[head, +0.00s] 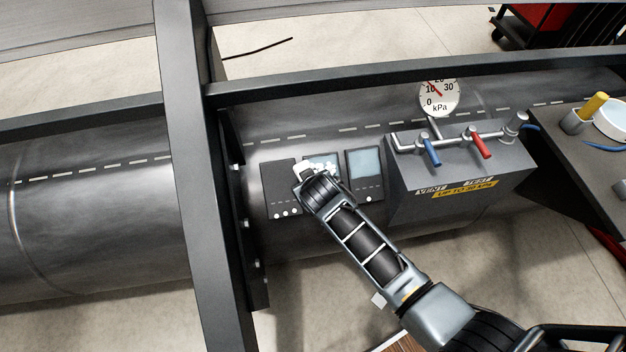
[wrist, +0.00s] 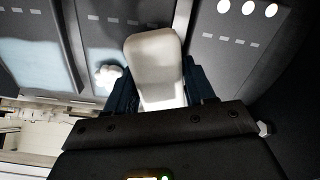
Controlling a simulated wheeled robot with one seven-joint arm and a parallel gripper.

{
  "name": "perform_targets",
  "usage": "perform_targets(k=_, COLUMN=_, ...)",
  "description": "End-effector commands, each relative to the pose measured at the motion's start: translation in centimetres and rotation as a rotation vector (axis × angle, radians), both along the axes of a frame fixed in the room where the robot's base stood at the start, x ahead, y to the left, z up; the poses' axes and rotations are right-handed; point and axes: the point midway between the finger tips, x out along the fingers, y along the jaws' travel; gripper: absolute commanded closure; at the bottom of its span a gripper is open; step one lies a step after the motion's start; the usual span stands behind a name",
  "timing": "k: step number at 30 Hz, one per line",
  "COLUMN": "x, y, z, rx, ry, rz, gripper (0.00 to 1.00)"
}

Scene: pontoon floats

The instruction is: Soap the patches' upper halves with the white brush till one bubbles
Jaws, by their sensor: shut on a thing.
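Three dark patches sit side by side on the grey pontoon. The left patch (head: 283,188), with three white dots at its bottom, looks dry where it shows. The right patch (head: 366,162) has a light blue soap film on its upper half. The middle patch (wrist: 125,22), partly hidden by my gripper (head: 309,179) in the head view, has light blue film and a clump of white bubbles (wrist: 107,76).
A grey valve box (head: 455,170) with blue and red levers and a kPa gauge (head: 438,98) stands right of the patches. A dark upright frame (head: 205,180) stands left of them. A side table (head: 570,150) at the far right holds a cup and a white dish.

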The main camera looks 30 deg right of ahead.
Motion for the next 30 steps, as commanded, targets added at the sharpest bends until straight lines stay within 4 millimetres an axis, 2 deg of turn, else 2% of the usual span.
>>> perform_targets(k=1, x=-0.2, y=0.0, z=0.9, rx=-0.001, ry=-0.001, rz=0.0, gripper=0.89)
perform_targets(k=15, x=-2.8, y=0.5, z=4.2, rx=-0.002, ry=0.001, rz=-0.007, gripper=0.89)
perform_targets(k=30, x=-3.3, y=0.7, z=4.8, rx=-0.003, ry=0.0, rz=-0.007, gripper=0.89)
